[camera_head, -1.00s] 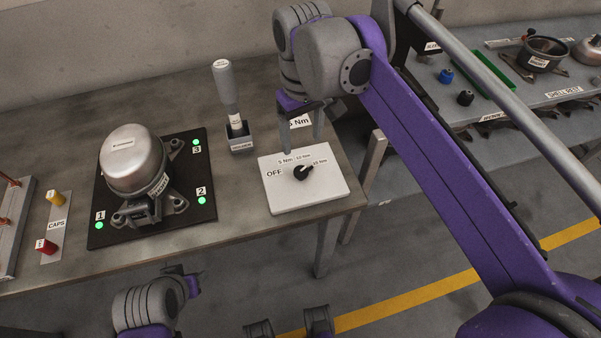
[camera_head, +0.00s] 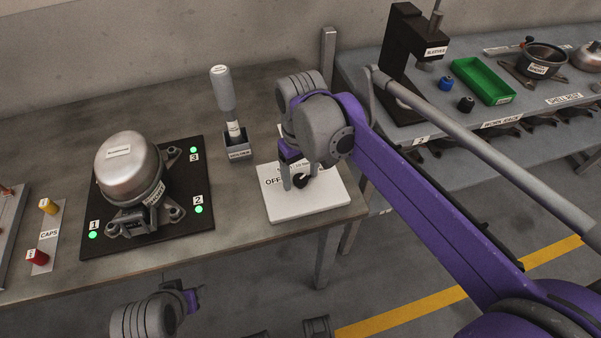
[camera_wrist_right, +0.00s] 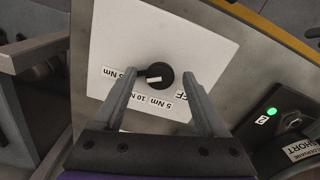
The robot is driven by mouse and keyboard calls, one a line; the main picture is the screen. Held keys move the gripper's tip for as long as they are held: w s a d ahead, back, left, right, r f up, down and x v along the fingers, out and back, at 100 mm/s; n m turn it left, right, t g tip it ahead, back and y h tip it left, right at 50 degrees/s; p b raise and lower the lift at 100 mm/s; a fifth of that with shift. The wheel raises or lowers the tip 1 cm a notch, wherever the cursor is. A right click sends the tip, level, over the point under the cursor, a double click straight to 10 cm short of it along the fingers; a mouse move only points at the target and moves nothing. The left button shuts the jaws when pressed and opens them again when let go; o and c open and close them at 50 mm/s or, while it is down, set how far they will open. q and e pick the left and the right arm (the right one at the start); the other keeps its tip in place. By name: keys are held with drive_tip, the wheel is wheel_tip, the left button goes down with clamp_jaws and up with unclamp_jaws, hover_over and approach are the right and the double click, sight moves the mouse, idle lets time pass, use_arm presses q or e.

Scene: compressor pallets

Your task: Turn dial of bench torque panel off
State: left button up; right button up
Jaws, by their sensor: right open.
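The bench torque panel (camera_head: 318,201) is a white plate at the right front corner of the wooden bench. Its black dial (camera_head: 301,181) sits in the middle, with OFF printed to its left and Nm labels above. In the right wrist view the dial (camera_wrist_right: 158,75) has a pale pointer mark turned toward the 5 Nm and 10 Nm labels. My right gripper (camera_head: 298,184) is open over the panel, its two fingers on either side of the dial. In the right wrist view the fingertips (camera_wrist_right: 164,78) flank the dial with gaps. My left gripper (camera_head: 190,296) is low at the front, its jaws unclear.
A compressor (camera_head: 130,165) stands on a black mat left of the panel. A driver (camera_head: 224,92) stands in its holder (camera_head: 238,148) behind. A caps strip (camera_head: 46,228) lies at the left. A second bench with a green tray (camera_head: 482,82) is at the right.

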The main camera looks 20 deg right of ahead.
clamp_jaws()
drive_tip(key=shift+n, duration=0.3)
drive_tip(key=n+p, duration=0.2)
drive_tip(key=n, duration=0.2)
drive_tip(key=shift+r, duration=0.1)
drive_tip(key=n+p, duration=0.2)
drive_tip(key=n, duration=0.4)
drive_tip(key=shift+n, duration=0.4)
drive_tip(key=n+p, duration=0.1)
drive_tip(key=n, duration=1.1)
drive_tip(key=shift+p, duration=0.3)
drive_tip(key=shift+n, duration=0.4)
